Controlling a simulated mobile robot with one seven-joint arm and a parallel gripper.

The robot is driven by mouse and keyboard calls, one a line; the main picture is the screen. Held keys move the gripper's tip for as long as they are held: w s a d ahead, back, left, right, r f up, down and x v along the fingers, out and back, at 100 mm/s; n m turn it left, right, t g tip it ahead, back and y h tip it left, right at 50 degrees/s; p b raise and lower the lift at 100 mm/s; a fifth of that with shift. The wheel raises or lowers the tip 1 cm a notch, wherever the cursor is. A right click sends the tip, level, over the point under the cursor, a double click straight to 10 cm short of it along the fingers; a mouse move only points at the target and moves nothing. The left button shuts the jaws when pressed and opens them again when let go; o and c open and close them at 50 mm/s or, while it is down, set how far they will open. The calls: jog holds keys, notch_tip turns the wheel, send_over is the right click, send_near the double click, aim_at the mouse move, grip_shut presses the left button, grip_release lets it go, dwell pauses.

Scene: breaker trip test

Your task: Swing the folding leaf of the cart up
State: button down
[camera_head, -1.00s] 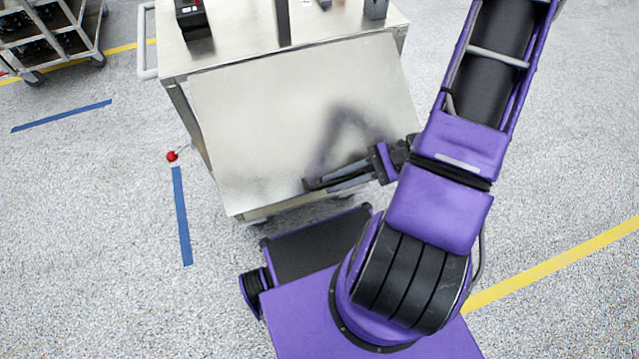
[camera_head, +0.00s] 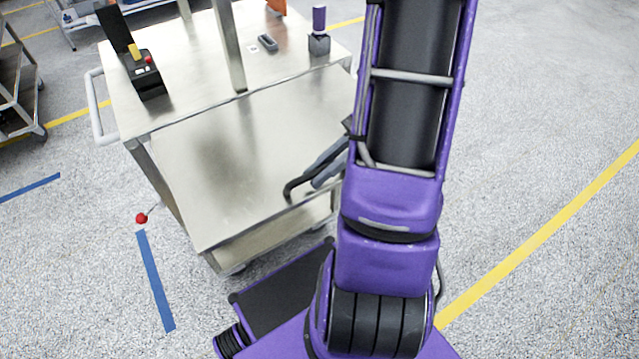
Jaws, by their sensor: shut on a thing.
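The cart's folding leaf (camera_head: 225,165) is a bare metal panel hinged along the near edge of the cart top (camera_head: 205,85). It slopes down toward me, partly raised. My gripper (camera_head: 303,186) is at the leaf's near edge, toward its right side, and is shut on the leaf. The exact contact of the fingers is hard to see, and my arm hides the leaf's right end. A red knob (camera_head: 141,218) on a thin rod sticks out at the cart's left side, below the leaf.
On the cart top stand a black box with a red button (camera_head: 148,75), an upright post (camera_head: 229,45), a small dark part (camera_head: 267,42) and a purple-handled item (camera_head: 319,32). A shelf cart (camera_head: 18,85) is at far left. The floor at right is open.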

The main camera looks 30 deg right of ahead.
jog(key=shift+w+r, duration=0.1)
jog(key=shift+r, duration=0.7)
jog(key=c, duration=0.8)
grip_release()
jog(key=shift+c, duration=0.2)
jog(key=v, duration=1.7)
jog(key=shift+d, duration=0.15)
jog(key=shift+w, duration=0.1)
